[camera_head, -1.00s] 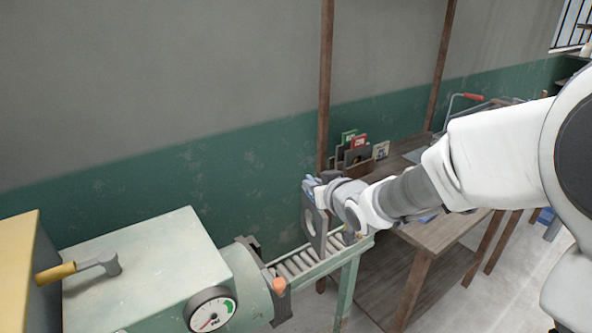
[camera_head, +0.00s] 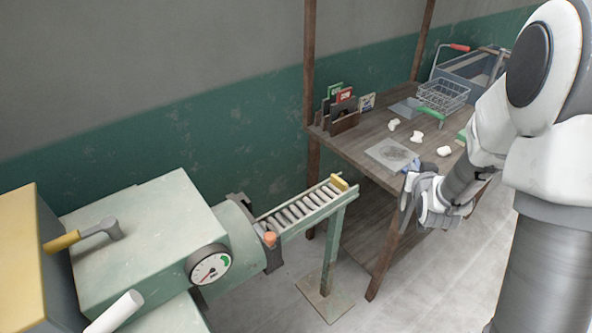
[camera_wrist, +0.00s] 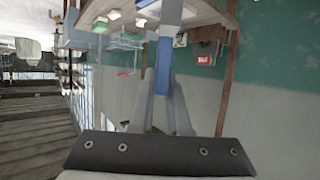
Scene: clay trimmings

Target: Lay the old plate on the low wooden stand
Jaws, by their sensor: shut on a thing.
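My gripper (camera_head: 416,187) is shut on a blue grip, which also shows between the fingers in the wrist view (camera_wrist: 163,62). A low wooden rack (camera_head: 344,126) holding upright cards stands at the table's back left; I cannot tell whether this is the named stand.
The wooden table (camera_head: 362,136) bears a pale square slab with a round dark mark (camera_head: 391,155), several white lumps (camera_head: 416,137) and a wire basket (camera_head: 443,96). A roller track (camera_head: 305,208) runs from the green machine (camera_head: 148,237) towards the table.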

